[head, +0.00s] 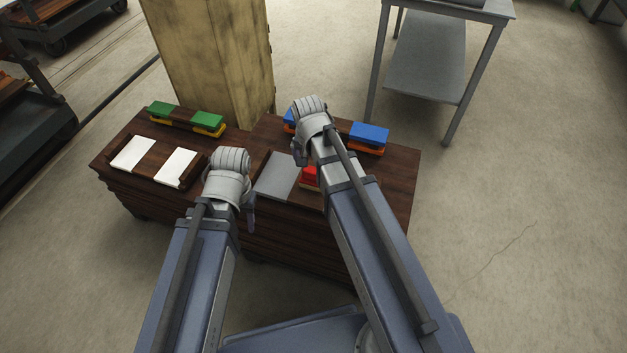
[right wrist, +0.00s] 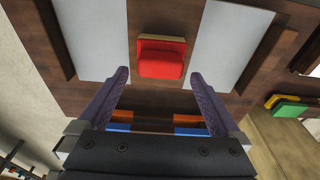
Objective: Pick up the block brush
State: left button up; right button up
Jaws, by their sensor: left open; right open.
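A red block with a tan edge (head: 309,174), which looks like the block brush, lies on the dark wooden bench, partly hidden by my right arm in the head view. In the right wrist view the red block (right wrist: 161,62) sits between two pale grey plates, beyond and between the fingertips. My right gripper (right wrist: 160,74) is open and empty, pointing toward the block, apart from it. My left gripper (head: 230,182) is over the bench's front edge, left of the block. Its fingers are mostly hidden in the head view.
The dark bench (head: 402,185) also holds a grey plate (head: 277,178), white plates (head: 132,153), blue-and-orange blocks (head: 369,133) and green-and-yellow blocks (head: 207,121). A tall yellowish wooden cabinet (head: 210,60) stands behind it. A grey metal table (head: 425,65) is at the back right.

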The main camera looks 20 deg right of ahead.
aim_at(313, 170)
jog(key=f+b, duration=0.3)
jog(key=f, duration=0.1)
jog(key=shift+w+d, duration=0.15)
jog(key=shift+w, duration=0.1)
jog(key=shift+r, duration=0.1)
jog(key=shift+c, duration=0.2)
jog(key=c, duration=1.2)
